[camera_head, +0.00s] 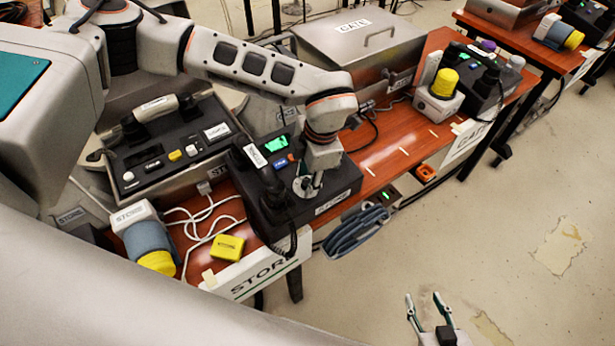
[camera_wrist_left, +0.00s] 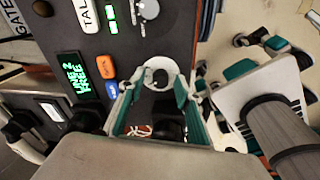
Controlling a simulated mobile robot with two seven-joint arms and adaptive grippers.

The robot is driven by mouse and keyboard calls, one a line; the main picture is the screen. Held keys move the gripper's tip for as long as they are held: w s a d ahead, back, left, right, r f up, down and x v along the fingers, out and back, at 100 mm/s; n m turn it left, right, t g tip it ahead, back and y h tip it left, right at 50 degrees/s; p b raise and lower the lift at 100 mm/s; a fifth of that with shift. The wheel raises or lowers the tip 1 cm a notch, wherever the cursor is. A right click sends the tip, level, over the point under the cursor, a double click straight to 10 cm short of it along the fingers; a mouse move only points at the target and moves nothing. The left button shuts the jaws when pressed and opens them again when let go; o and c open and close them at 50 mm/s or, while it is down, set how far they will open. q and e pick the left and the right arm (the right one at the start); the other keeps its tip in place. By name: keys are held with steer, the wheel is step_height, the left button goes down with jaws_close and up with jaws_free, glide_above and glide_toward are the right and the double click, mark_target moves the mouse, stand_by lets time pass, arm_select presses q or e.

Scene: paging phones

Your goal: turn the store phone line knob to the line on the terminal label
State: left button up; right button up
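The dark store phone terminal (camera_head: 335,182) stands on the red-brown table, with a lit green screen (camera_head: 276,144) on top. In the left wrist view that screen (camera_wrist_left: 75,72) seems to read "LINE 2 FREE". My left gripper (camera_head: 307,187) points down over the terminal's top. In the left wrist view its teal-padded fingers (camera_wrist_left: 155,90) stand apart on either side of a round whitish, dark-centred part (camera_wrist_left: 158,66), likely the knob; contact cannot be told. The knob's pointer is not readable. My right gripper (camera_head: 426,302) is open and empty above the floor.
A corded handset (camera_head: 272,195) lies along the terminal's left side. A yellow store box (camera_head: 228,248) and white cables are left of it. The store sign (camera_head: 258,278) hangs at the table's front edge. A metal gate case (camera_head: 360,50) stands behind.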

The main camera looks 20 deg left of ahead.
arm_select(q)
step_height(320, 180, up, 12)
steer(key=d, duration=0.2)
steer(key=shift+s, duration=0.25)
stand_by(0.4)
steer(key=shift+f, duration=0.1)
